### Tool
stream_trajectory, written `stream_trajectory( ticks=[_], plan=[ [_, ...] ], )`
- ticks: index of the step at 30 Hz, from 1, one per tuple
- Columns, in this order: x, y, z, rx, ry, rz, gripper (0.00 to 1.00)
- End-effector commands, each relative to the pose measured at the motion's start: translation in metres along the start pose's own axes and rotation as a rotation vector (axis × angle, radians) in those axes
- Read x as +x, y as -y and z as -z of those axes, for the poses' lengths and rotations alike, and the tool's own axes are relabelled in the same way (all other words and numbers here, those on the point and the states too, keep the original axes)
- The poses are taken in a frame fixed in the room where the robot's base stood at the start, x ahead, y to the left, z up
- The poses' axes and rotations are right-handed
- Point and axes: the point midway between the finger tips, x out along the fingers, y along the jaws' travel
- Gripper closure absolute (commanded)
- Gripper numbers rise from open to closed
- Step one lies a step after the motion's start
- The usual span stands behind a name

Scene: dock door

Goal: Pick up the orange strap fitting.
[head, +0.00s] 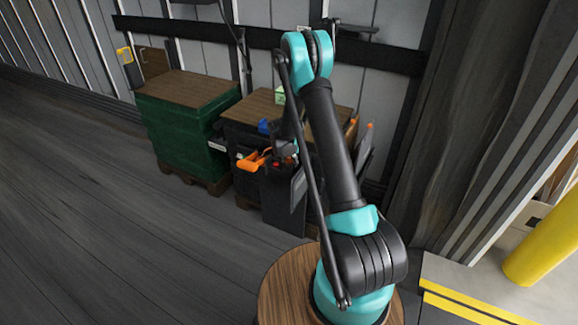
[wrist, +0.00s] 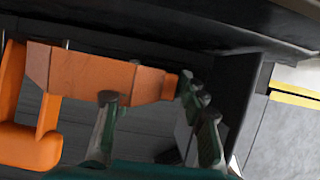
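An orange piece (wrist: 95,76), which looks like the strap fitting, lies across the left half of the wrist view. It has a blocky body with a narrower right end. A bulkier orange part (wrist: 22,145) stands at its left; I cannot tell whether they are joined. In the head view the orange fitting (head: 250,161) shows at the front of the dark cart. My gripper (head: 284,150) is just right of it, partly hidden by my arm. In the wrist view my gripper (wrist: 155,110) is open, its fingers apart. One fingertip overlaps the orange body's lower edge; contact is unclear.
The dark cart (head: 234,134) has a wooden top with a green block (head: 280,95) and a blue item (head: 268,126). A green crate stack (head: 172,130) stands left. A yellow post (head: 543,245) is at right. The floor at left is clear.

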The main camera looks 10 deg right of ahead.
Motion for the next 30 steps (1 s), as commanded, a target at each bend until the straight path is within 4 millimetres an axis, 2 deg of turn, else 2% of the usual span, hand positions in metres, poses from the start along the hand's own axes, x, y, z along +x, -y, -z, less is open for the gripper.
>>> stream_trajectory(
  ticks=[1,9,22,26,30],
  plan=[
    [0.0,0.0,0.0,0.0,0.0,0.0,0.68],
    [0.0,0.0,0.0,0.0,0.0,0.0,1.0],
    [-0.007,0.0,-0.003,0.0,0.0,0.0,1.0],
    [-0.019,0.0,-0.008,0.0,0.0,0.0,1.0],
    [-0.04,0.0,-0.016,0.0,0.0,0.0,1.0]
  ],
)
